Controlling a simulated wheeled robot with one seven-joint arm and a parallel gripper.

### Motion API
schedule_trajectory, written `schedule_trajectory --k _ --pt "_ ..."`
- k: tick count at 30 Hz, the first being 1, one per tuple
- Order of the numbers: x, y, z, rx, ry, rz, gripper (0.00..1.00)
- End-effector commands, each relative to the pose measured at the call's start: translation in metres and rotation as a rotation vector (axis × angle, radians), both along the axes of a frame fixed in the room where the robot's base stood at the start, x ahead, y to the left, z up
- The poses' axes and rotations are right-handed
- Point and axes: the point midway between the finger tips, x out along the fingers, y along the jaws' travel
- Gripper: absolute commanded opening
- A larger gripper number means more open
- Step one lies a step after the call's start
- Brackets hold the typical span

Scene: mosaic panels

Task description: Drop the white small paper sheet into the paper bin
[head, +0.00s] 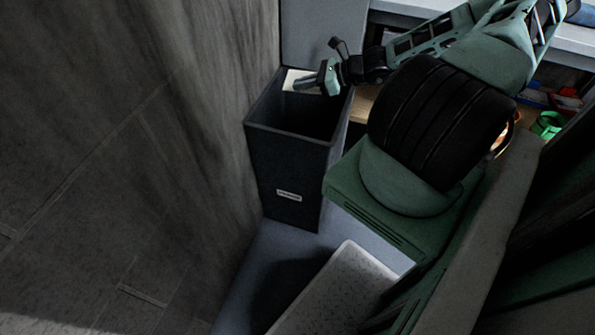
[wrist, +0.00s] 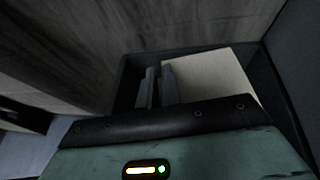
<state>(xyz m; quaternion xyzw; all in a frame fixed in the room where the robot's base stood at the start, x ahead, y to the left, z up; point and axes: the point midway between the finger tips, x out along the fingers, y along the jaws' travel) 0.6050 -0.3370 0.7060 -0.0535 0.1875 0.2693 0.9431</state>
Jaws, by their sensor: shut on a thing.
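The white paper sheet (head: 291,80) shows in the head view at the far side of the bin's mouth. It is larger in the wrist view (wrist: 212,76), just right of my fingers. My gripper (head: 311,82) is shut on the sheet, over the mouth of the bin. In the wrist view its two fingers (wrist: 159,88) are close together, and the exact grip edge is hard to see. The dark, square paper bin (head: 287,162) stands upright, with a small label on its front too small to read. The bin's inside is dark, so its contents are hidden.
A grey wooden wall (head: 130,150) rises close to the left of the bin. A light textured panel (head: 340,290) is in the foreground. A shelf (head: 565,40) with coloured objects, one of them green (head: 547,124), is at the right. My arm hides much of the middle.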

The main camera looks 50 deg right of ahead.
Motion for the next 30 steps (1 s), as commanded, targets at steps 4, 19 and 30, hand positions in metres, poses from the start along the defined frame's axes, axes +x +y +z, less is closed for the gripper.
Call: schedule_trajectory --k 4,19,30 --pt "0.0 0.0 -0.023 0.0 0.0 0.0 0.0" --pt "0.0 0.0 -0.047 0.0 0.001 0.001 0.0" --pt "0.0 0.001 -0.047 0.0 0.001 0.001 0.32"
